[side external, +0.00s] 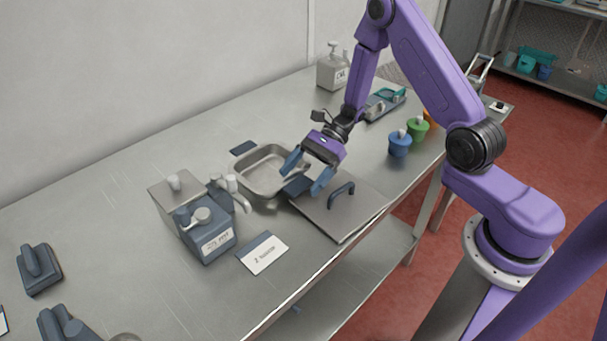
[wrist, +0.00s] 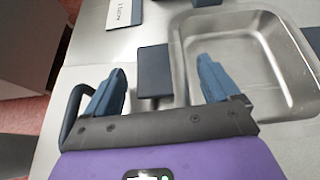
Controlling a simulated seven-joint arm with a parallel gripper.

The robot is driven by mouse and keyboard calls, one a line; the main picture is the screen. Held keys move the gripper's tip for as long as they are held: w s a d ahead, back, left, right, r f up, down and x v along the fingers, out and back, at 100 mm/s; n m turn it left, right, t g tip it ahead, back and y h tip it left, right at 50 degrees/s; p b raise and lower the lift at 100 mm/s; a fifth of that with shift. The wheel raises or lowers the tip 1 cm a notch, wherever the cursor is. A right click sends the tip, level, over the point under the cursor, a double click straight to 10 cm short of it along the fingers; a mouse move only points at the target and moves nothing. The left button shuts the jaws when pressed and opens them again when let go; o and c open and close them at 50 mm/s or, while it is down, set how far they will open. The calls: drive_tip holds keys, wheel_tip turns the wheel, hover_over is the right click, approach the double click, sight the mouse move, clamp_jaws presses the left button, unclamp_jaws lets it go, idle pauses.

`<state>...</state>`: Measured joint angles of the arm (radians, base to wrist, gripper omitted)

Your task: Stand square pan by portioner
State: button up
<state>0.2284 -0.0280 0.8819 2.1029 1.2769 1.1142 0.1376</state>
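The square metal pan (side external: 262,184) stands on the steel table beside a dark blue-grey machine with a white label and pale nozzle (side external: 210,238), likely the portioner. The pan also shows at the right of the wrist view (wrist: 243,20). A dark blue block (wrist: 154,72) sits at the pan's near side; I cannot tell if it is the pan's handle. My gripper (side external: 302,182) is open, pointing down over the pan's near right side. In the wrist view its fingers (wrist: 160,75) are on either side of the dark block, with gaps; the left one is near a dark handle.
A flat metal lid with a dark handle (side external: 345,191) lies right of the pan. A printed card (side external: 263,253) lies in front of the machine. Blue (side external: 400,147) and green (side external: 417,130) pots and a white pump bottle (side external: 332,70) stand farther right.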

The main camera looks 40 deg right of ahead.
drive_tip(key=v, duration=1.2)
drive_tip(key=s+a+r+n+g+h, duration=0.45)
drive_tip(key=s+a+n+h, duration=0.3)
drive_tip(key=s+n, duration=0.45)
drive_tip(key=s+r+n+t+h, duration=0.4)
drive_tip(key=s+n+t, duration=0.1)
drive_tip(key=s+n, duration=1)
drive_tip(key=n, duration=0.3)
